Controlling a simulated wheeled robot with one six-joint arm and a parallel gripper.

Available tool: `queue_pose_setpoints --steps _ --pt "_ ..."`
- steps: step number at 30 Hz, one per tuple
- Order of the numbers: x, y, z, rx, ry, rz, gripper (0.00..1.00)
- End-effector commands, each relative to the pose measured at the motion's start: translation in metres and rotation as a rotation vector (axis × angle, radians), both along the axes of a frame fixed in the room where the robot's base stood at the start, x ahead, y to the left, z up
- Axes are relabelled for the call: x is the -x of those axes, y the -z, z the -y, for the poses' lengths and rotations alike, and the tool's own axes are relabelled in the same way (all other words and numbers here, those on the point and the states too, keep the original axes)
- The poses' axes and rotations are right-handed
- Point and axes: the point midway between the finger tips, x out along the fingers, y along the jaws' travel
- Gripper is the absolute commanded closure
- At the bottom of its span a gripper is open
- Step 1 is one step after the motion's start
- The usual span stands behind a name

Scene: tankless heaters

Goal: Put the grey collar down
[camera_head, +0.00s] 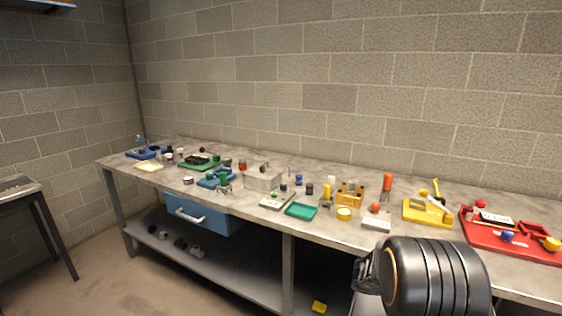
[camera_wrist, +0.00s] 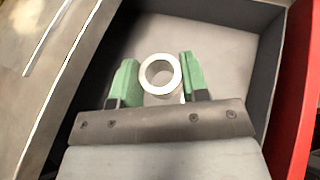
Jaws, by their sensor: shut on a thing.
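The grey collar (camera_wrist: 160,92) is a pale ring with a round hole, in the middle of the wrist view. My gripper (camera_wrist: 160,80) is shut on it, with a green pad against its left and right sides. Below it is an open dark-walled drawer or tray (camera_wrist: 206,18) with a bare, light grey floor. I cannot tell how far the collar is above this floor. In the head view my dark arm is at the lower right, in front of the bench, and my gripper and the collar are hidden.
A red panel (camera_wrist: 303,95) stands along the drawer's right side. The long bench (camera_head: 330,236) holds several small items, including a teal tray (camera_head: 301,211), a yellow fixture (camera_head: 428,212) and a red tray (camera_head: 520,250). A blue drawer (camera_head: 203,214) hangs under the bench.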

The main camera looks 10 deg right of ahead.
Motion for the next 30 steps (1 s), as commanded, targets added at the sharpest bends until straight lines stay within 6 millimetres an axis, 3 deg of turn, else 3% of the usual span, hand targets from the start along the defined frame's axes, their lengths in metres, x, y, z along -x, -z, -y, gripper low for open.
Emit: queue_pose_setpoints --steps 6,12,18,21,25,30 --pt "-0.075 -0.019 -0.061 -0.001 -0.548 -0.001 0.83" --pt "-0.115 -0.029 -0.147 -0.005 -0.992 -0.002 0.83" --pt "-0.125 -0.043 -0.226 -0.002 -1.311 0.001 0.83" --pt "-0.125 -0.053 -0.253 -0.001 -1.396 0.002 0.83" --pt "-0.126 -0.062 -0.274 -0.001 -1.441 0.002 0.83" --pt "-0.126 -0.065 -0.285 -0.001 -1.465 0.001 0.83"
